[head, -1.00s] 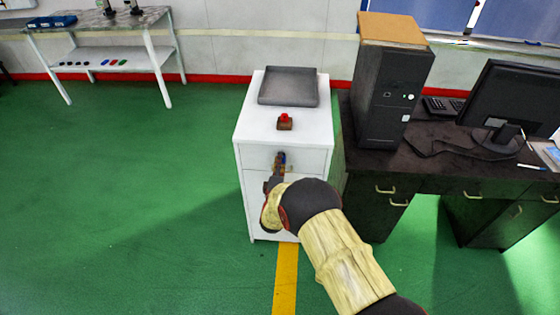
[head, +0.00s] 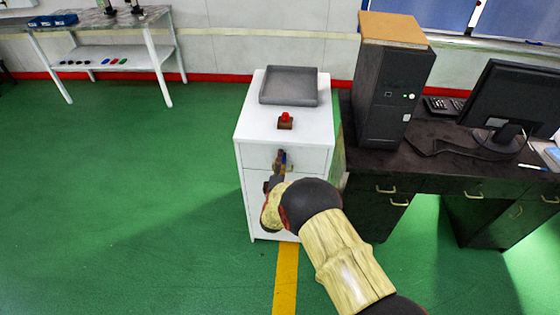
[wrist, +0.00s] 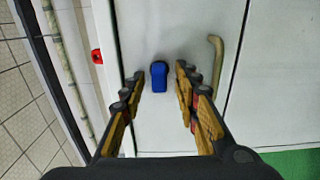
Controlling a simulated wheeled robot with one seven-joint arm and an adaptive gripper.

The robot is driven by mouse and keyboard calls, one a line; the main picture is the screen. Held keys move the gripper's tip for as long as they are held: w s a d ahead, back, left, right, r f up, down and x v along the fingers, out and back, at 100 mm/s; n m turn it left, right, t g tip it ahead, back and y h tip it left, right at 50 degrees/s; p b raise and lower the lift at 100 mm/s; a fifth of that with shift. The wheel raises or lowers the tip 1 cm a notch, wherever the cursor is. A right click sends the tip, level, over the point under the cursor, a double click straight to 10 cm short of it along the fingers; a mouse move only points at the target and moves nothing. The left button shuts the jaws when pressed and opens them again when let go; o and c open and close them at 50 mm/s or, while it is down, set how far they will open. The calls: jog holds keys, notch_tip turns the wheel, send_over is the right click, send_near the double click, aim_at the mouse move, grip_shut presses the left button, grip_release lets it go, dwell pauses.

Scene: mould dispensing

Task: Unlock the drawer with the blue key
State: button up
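The blue key (wrist: 159,77) shows its blue head at the white drawer front (wrist: 205,20) in the wrist view. Its shaft and the keyhole are hidden, so I cannot tell how deep it sits. My gripper (wrist: 160,71) is open, with one finger on each side of the key and a visible gap to each. In the head view my gripper (head: 281,156) is at the upper drawer of the white cabinet (head: 251,154), and only a bit of blue shows there. The drawer looks shut. Its curved handle (wrist: 216,62) is right of the key in the wrist view.
A red button (head: 285,117) and a grey tray (head: 264,97) are on the cabinet top. A dark desk (head: 425,167) with a computer tower (head: 378,95) and monitor stands close on the right. The green floor to the left is clear. A workbench (head: 135,56) stands far left.

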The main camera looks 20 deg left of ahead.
jog(key=v, duration=1.2)
jog(key=shift+a, duration=0.1)
